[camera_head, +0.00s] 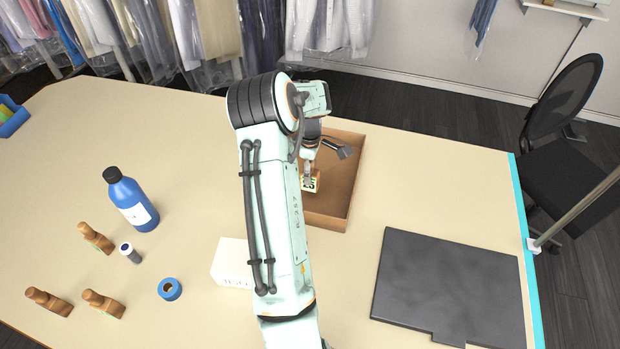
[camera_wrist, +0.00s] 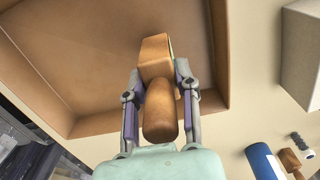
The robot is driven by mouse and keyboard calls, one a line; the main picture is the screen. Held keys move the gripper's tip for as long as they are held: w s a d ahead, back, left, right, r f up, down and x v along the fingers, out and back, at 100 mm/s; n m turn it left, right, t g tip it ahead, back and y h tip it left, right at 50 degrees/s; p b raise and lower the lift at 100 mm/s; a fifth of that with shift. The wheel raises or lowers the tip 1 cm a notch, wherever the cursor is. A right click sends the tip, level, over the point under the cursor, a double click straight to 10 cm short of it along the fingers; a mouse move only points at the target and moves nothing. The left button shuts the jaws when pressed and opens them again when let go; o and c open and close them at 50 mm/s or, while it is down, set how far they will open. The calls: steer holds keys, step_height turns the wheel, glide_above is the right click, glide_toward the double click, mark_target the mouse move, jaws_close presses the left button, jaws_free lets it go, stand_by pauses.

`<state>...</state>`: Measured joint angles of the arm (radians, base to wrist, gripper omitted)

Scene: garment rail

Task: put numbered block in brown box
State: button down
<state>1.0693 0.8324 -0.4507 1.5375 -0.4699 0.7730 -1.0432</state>
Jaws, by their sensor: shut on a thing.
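In the wrist view the block (camera_wrist: 157,50) shows brown wood with a rounded handle. My gripper (camera_head: 308,172) is shut on it, one finger on each side, as the wrist view of the gripper (camera_wrist: 159,85) shows. The brown box (camera_head: 338,205) is open and looks empty inside; its floor fills much of the wrist view (camera_wrist: 85,50). The block is within the box's outline. I cannot tell whether it touches the floor.
My arm hides the box's left side and part of a white box (camera_head: 231,263). A blue bottle (camera_head: 132,200), several brown wooden pieces (camera_head: 96,238), a small cylinder (camera_head: 130,253) and a blue tape roll (camera_head: 170,289) stand left. A dark flat panel (camera_head: 450,285) lies right.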

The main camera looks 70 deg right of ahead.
steer(key=shift+w+d+f, duration=0.15)
steer(key=shift+d+f, duration=0.3)
steer(key=shift+f, duration=0.1)
steer(key=shift+d+f, duration=0.15)
steer(key=shift+f, duration=1.55)
steer(key=shift+f, duration=0.1)
steer(key=c, duration=0.8)
jaws_free()
